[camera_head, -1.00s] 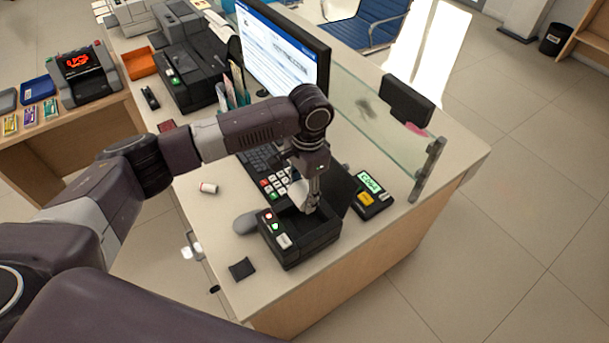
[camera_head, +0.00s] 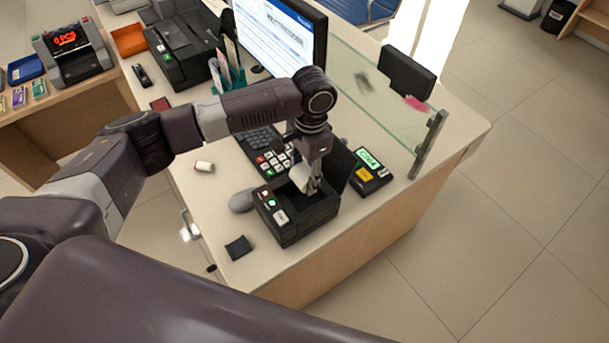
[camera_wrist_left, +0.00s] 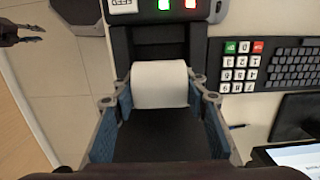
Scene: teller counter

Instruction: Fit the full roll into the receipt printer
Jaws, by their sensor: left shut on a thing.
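The receipt printer (camera_head: 292,232) is a black box on the counter with lit buttons on its front and its lid (camera_head: 341,166) raised. My left gripper (camera_head: 312,187) points down into its open bay. It is shut on the white full roll (camera_head: 299,177), and the roll sits at or in the bay. In the left wrist view the roll (camera_wrist_left: 160,84) lies between the blue-padded fingers, in front of the printer's button panel (camera_wrist_left: 160,8). Whether it touches the bay floor is hidden. My right gripper (camera_wrist_left: 24,34) shows at the left wrist view's edge, its dark fingers apart over the floor.
A small white spool with a red end (camera_head: 204,166) lies on the counter. A mouse (camera_head: 242,201), a dark pad (camera_head: 238,247), a keypad (camera_head: 272,161) and a card terminal (camera_head: 370,172) surround the printer. A glass screen (camera_head: 380,100) stands behind.

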